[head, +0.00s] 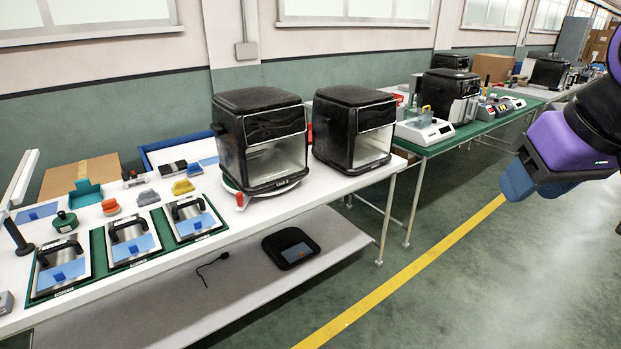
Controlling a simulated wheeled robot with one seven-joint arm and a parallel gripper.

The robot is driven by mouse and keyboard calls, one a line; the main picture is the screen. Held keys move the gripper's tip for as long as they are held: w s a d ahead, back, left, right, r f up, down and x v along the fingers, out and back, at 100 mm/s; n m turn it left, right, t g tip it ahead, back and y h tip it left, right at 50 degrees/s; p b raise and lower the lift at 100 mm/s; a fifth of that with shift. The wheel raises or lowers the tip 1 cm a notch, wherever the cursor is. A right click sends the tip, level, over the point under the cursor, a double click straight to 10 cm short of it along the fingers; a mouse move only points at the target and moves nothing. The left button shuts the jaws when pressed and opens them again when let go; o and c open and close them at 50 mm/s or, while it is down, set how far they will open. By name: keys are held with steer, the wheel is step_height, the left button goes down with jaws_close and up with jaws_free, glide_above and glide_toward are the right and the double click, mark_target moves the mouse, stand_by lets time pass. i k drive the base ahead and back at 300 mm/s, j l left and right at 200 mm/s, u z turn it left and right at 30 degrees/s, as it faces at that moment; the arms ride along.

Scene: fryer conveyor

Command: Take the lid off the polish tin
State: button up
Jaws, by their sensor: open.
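A small round dark green object (65,222) with a dark knob-like top stands on the white table at the left. It may be the polish tin, but it is too small to be sure, and I cannot make out a separate lid. My gripper (518,182), blue at its end with a purple body, hangs in the air at the far right over the floor. It is open, far from the green object, and I see nothing held in it.
The white table (110,280) carries several steel plates with black handles, small coloured blocks and two black ovens (262,140) (353,127). A black tray (291,248) lies on the lower shelf. A green-topped table (470,134) continues behind. The floor beyond the yellow line (400,271) is clear.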

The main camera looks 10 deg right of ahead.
mark_target(63, 219)
steer(key=u, duration=1.5)
steer(key=i+j+z, duration=0.15)
steer(key=i+j, duration=0.15)
steer(key=i+j+z, duration=0.1)
steer(key=i+j, duration=0.25)
steer(key=i+j+z, duration=0.15)
steer(key=i+j, duration=0.2)
steer(key=i+j+z, duration=0.1)
steer(key=i+j, duration=0.25)
steer(key=i+j+z, duration=0.15)
steer(key=i+j, duration=0.15)
steer(key=j, duration=0.2)
steer(key=i+j+z, duration=0.1)
steer(key=i+j, duration=0.15)
steer(key=j, duration=0.2)
steer(key=i+j+z, duration=0.15)
steer(key=j, duration=0.3)
steer(key=i, duration=0.1)
